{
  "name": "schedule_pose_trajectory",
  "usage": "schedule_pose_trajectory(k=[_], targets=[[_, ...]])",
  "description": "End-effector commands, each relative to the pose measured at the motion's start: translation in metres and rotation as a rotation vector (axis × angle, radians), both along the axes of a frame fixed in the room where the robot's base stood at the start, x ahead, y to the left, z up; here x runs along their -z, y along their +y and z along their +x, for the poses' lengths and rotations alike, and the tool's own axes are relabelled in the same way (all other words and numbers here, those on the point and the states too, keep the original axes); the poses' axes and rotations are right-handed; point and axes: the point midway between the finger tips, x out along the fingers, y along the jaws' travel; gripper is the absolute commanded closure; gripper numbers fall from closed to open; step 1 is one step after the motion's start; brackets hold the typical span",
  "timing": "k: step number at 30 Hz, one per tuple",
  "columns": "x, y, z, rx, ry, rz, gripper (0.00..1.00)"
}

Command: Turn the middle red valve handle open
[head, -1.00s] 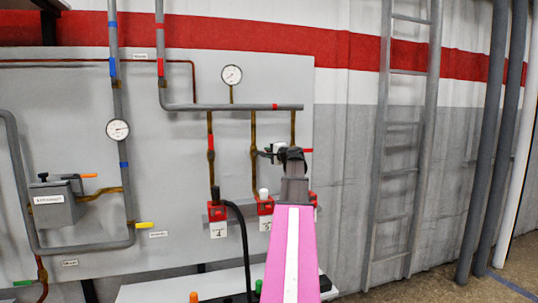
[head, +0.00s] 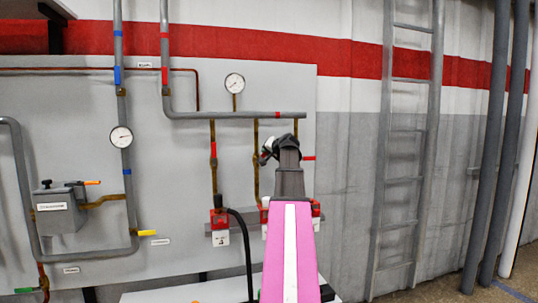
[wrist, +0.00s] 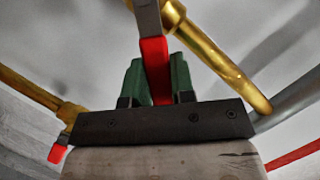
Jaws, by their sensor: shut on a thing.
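The middle red valve handle (wrist: 154,62) fills the centre of the wrist view, a red grip on a grey lever. The green fingers of my gripper (wrist: 157,82) stand on both sides of it and are shut on it. In the head view my gripper (head: 267,152) is dark and tilted to the left at the middle brass pipe (head: 256,135). It hides most of the middle handle there. The left red handle (head: 213,149) lies upright along its pipe. The right red handle (head: 308,158) sticks out sideways.
A grey header pipe (head: 235,115) runs above the valves, with a round gauge (head: 234,83) over it. Red fittings (head: 220,217) and a black hose (head: 244,240) are below. A grey ladder (head: 404,180) stands right. In the wrist view a brass pipe (wrist: 220,60) passes close by.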

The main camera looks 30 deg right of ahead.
Motion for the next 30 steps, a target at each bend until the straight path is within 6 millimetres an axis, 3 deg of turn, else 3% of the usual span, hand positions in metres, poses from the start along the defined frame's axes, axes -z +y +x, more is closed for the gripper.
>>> schedule_pose_trajectory(k=[22,23,24,25,30], targets=[[-0.0027,0.0045,0.0003,0.000,0.023,-0.089,1.00],[-0.0026,0.0045,0.0004,0.000,0.023,-0.089,0.70],[-0.0027,0.0045,0.0003,0.000,0.022,-0.087,0.57],[-0.0027,0.0044,0.0003,0.000,0.022,-0.087,0.51],[-0.0031,0.0044,0.0007,0.001,0.021,-0.087,0.51]])
